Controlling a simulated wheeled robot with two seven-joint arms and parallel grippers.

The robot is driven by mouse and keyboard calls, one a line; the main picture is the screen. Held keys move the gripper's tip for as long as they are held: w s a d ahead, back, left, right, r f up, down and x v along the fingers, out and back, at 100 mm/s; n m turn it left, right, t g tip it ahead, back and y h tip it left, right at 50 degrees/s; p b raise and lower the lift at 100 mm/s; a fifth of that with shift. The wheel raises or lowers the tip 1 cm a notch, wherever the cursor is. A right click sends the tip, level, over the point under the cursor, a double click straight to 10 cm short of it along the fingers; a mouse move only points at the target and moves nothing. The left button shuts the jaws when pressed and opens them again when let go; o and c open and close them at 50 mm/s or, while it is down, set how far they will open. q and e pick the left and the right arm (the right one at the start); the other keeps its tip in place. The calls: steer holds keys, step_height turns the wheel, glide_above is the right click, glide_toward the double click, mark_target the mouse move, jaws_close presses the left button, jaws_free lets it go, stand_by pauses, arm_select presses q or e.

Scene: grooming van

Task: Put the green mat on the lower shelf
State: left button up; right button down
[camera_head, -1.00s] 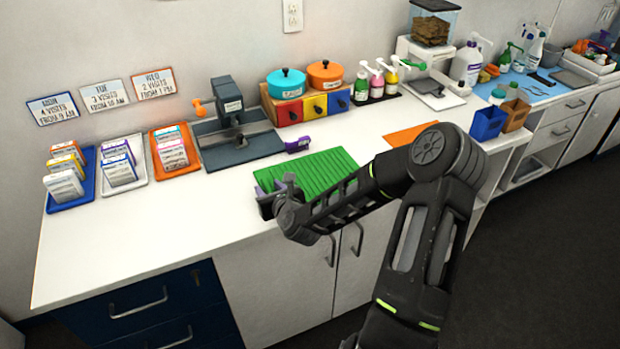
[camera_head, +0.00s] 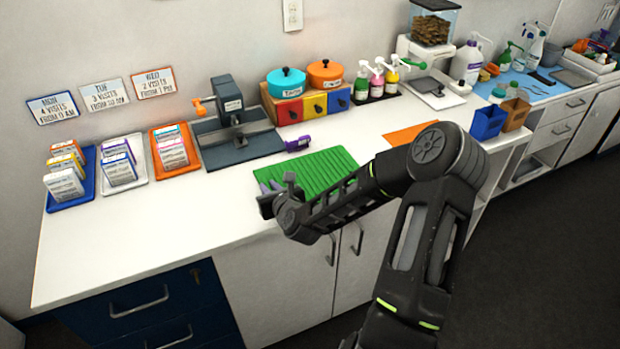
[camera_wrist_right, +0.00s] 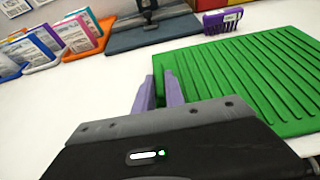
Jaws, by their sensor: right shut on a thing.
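The green mat (camera_head: 318,170) is ribbed and lies on the white counter, and it also shows in the right wrist view (camera_wrist_right: 235,75). My right gripper (camera_head: 272,188) is at the mat's near left corner, low over the counter. Its two purple fingers (camera_wrist_right: 160,88) are close together and shut on the mat's left edge. My right forearm covers the mat's near right part in the head view. An open shelf space (camera_head: 530,170) shows under the counter at the right. My left gripper is not in view.
A purple item (camera_head: 297,144) lies just behind the mat. A dark grey stand (camera_head: 240,140) is to the left, and an orange mat (camera_head: 408,133) is to the right. The counter's left front part (camera_head: 150,230) is clear.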

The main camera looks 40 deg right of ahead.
steer(key=shift+r, duration=0.1)
stand_by(0.6)
step_height(320, 180, up, 10)
steer(key=shift+f, duration=0.1)
stand_by(0.3)
stand_by(0.5)
